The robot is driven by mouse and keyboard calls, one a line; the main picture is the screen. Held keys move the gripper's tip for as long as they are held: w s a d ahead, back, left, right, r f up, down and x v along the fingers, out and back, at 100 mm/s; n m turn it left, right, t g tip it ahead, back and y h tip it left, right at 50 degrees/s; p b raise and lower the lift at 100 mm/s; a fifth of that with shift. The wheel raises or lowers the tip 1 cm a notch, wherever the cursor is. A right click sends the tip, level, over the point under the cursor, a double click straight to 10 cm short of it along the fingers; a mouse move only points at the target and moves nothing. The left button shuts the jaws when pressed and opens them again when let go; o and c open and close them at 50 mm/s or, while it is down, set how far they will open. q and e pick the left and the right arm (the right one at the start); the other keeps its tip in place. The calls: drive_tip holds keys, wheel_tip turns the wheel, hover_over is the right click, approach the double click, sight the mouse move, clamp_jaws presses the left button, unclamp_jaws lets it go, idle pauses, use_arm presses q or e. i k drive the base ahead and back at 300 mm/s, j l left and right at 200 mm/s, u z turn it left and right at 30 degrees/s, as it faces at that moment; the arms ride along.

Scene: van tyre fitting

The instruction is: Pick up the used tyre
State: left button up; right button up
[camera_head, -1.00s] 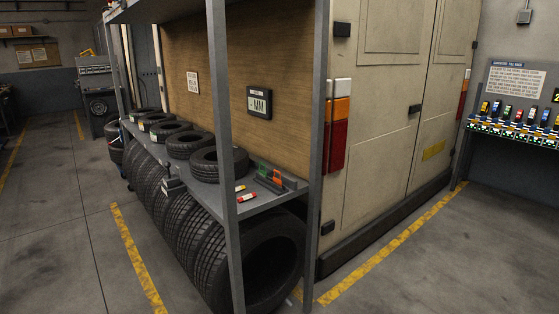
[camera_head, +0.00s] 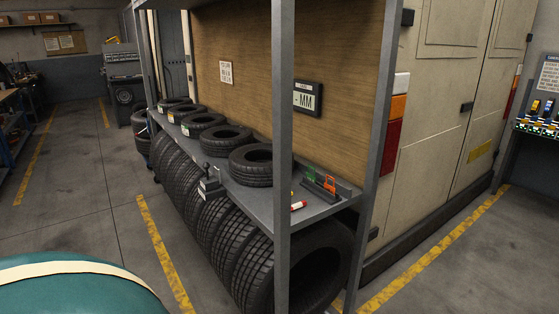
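Several black tyres are in view, and I cannot tell which one is the used tyre. Smaller tyres lie flat in a row on the grey rack's shelf, the nearest (camera_head: 251,165) beside the front post. Larger tyres stand upright in a row below the shelf, the nearest (camera_head: 318,270) partly hidden by the post. Another stack of tyres (camera_head: 143,140) stands at the far end of the rack. Neither of my grippers is in view.
A metal rack (camera_head: 284,200) stands close ahead, with a van (camera_head: 450,110) behind it. A rounded teal thing with a cream band (camera_head: 75,290) fills the bottom left corner. Open floor (camera_head: 85,190) with yellow lines lies to the left. A machine (camera_head: 123,80) stands at the back.

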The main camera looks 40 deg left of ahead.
sight(250, 165)
drive_tip(key=j+z, duration=0.4)
drive_tip(key=j, duration=1.4)
drive_tip(key=k+j+z, duration=0.1)
drive_tip(key=j, duration=1.35)
drive_tip(key=k+z, duration=0.05)
